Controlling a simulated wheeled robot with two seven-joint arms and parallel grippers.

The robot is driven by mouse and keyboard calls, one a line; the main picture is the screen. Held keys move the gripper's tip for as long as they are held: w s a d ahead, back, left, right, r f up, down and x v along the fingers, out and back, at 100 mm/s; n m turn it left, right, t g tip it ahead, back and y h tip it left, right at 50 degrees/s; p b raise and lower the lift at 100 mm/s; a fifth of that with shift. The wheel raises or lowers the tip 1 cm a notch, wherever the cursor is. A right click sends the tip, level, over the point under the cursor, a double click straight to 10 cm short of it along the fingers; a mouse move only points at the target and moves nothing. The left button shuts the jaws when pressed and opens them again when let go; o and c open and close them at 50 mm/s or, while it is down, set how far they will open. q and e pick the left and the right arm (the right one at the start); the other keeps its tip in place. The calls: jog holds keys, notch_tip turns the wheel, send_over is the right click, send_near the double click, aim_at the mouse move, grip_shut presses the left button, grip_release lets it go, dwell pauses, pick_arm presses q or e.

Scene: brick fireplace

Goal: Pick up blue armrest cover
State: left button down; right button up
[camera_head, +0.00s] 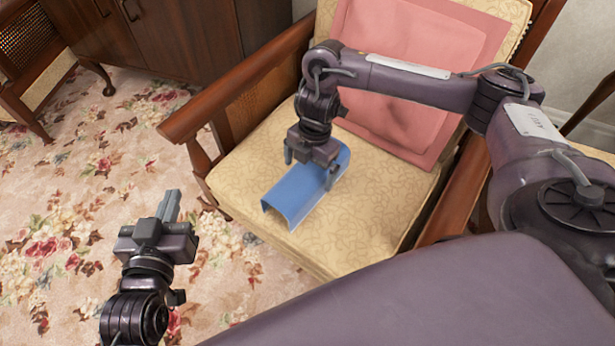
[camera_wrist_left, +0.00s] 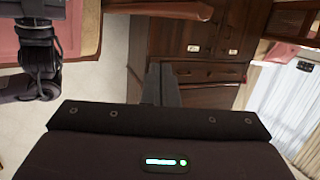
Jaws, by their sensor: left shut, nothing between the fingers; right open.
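The blue armrest cover (camera_head: 297,199), a curved blue shell, lies on the seat of a cream patterned armchair (camera_head: 357,221). My right gripper (camera_head: 311,174) is open over the far part of the cover, its fingers on either side of it. The gripper body hides part of the cover, and I cannot tell whether the fingers touch it. My left gripper (camera_head: 168,206) is shut and empty, above the carpet to the left of the chair. Its closed fingers also show in the left wrist view (camera_wrist_left: 161,85).
A pink cushion (camera_head: 415,75) leans on the chair's backrest. The chair's wooden armrest (camera_head: 235,82) stands left of the seat. A dark wooden cabinet (camera_head: 165,35) and another chair (camera_head: 40,75) are at the back left. The floral carpet (camera_head: 80,190) at left is clear.

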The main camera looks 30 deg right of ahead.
jog(key=f, duration=0.1)
jog(key=f+b, duration=0.1)
jog(key=f, duration=0.2)
jog(key=shift+s+a+b, duration=0.1)
jog(key=shift+a+b, duration=0.2)
jog(key=shift+b, duration=0.05)
jog(key=shift+f, duration=0.1)
pick_arm(q)
notch_tip(320, 180, up, 14)
jog(key=a+t+h, duration=0.1)
jog(key=t+h, duration=0.2)
jog(key=t, duration=0.4)
jog(key=shift+r, duration=0.15)
pick_arm(e)
jog(key=c, duration=0.9)
